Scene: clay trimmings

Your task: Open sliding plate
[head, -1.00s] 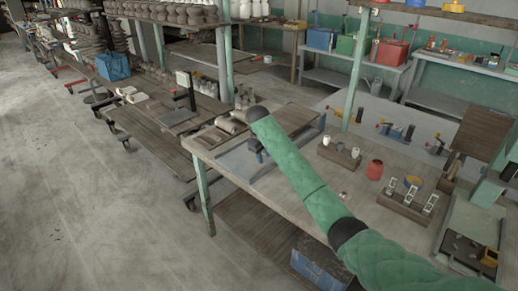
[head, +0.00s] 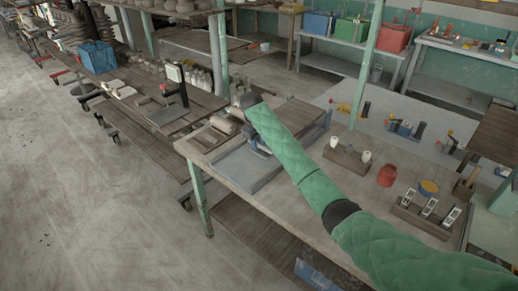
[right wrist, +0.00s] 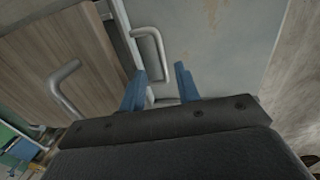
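A grey sliding plate (head: 238,172) lies in a low frame at the left end of the workbench, with a brown wooden panel (head: 297,115) beside it. In the right wrist view the grey plate (right wrist: 225,45) fills the upper right and the wooden panel (right wrist: 70,55) the left. A bar handle (right wrist: 152,40) stands on the grey plate; a second handle (right wrist: 58,88) is on the wooden panel. My right gripper (right wrist: 160,88) is open, its two blue fingers apart, with the grey plate's handle at the gap between them. Its fingertips are small in the head view (head: 260,147). My left gripper is not in view.
On the bench to the right stand a wooden block with white pieces (head: 347,158), a red jar (head: 387,175) and a rack (head: 426,213). Rolled clay pieces (head: 222,124) lie at the bench's left edge. The floor at left (head: 80,190) is clear.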

